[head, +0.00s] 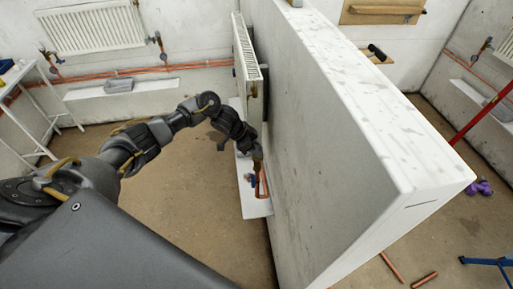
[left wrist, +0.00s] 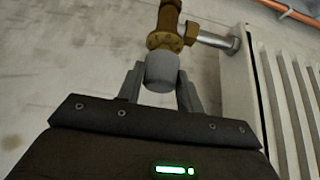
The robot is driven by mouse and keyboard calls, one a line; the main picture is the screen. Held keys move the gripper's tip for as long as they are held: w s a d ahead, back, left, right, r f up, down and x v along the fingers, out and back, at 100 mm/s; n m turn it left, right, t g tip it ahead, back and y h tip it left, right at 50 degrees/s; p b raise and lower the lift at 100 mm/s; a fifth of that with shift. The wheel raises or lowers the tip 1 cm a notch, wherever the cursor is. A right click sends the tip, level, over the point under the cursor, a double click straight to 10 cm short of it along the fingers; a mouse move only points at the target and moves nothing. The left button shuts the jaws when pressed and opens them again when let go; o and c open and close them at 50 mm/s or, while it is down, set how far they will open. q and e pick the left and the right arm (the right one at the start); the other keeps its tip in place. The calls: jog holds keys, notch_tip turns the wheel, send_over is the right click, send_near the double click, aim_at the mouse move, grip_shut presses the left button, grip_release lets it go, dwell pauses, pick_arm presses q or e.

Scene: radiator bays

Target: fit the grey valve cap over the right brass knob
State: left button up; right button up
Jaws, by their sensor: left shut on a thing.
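The grey valve cap (left wrist: 161,72) sits between the two fingers of my left gripper (left wrist: 160,88) in the left wrist view. The gripper is shut on it. A brass valve (left wrist: 168,28) with a hex collar is right above the cap in the picture. The cap's upper edge meets or overlaps the collar; I cannot tell if they touch or if the cap is over a knob. In the head view my left gripper (head: 256,153) is small and dark beside the partition wall. The cap is not clear there. My right gripper is not in view.
A white radiator (left wrist: 290,95) stands right of the valve, joined by a metal pipe. In the head view a thick partition wall (head: 330,130) rises right of my arm. A white ledge (head: 254,207) with copper pipe and a blue part lies below the gripper.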

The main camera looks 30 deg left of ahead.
pick_arm(q)
jog(key=shift+f, duration=1)
dwell(1.0)
jog(key=o, duration=1.1)
jog(key=shift+o, duration=0.2)
jog(key=o, duration=0.4)
jog(key=shift+r, duration=0.1)
jog(key=shift+r+p, duration=2.25)
jog(key=shift+r, duration=0.1)
jog(key=shift+d+f, duration=0.1)
jog(key=shift+d, duration=0.05)
